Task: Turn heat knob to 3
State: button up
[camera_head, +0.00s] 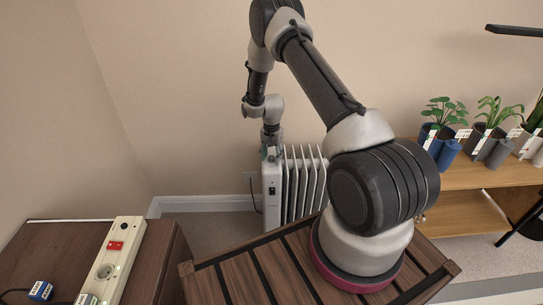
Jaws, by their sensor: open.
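A white oil-filled radiator heater (272,206) stands on the floor near the back wall, with its narrow control panel facing me. A dark switch area (271,190) shows on the panel. The heat knob cannot be made out at this size, and any setting marks are too small to read. My gripper (270,155) points down at the top of the heater's control end, close to the panel's upper edge. It is open and holds nothing that I can see. Whether it touches the heater cannot be told.
A dark wooden cabinet (150,262) at the lower left bears a power strip (112,262) with a red switch and plugs. A slatted wooden surface (240,277) lies under my arm. A wooden shelf (475,175) with potted plants (443,112) stands at right.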

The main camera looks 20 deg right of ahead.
aim_at(272, 157)
jog(key=shift+r, duration=0.1)
notch_tip(272, 157, up, 12)
dwell(0.4)
dwell(0.3)
jog(key=s+n+g, duration=0.2)
jog(key=s+n, duration=0.1)
jog(key=s, duration=0.5)
jog(key=s+a+r+n+t, duration=0.1)
jog(key=s+r+n+t, duration=0.2)
jog(key=s+r, duration=1.2)
jog(key=s+a+r+n+t, duration=0.1)
jog(key=s+r+n+t, duration=0.2)
jog(key=s+r, duration=1.2)
jog(key=shift+s+r, duration=0.15)
jog(key=shift+r, duration=2.7)
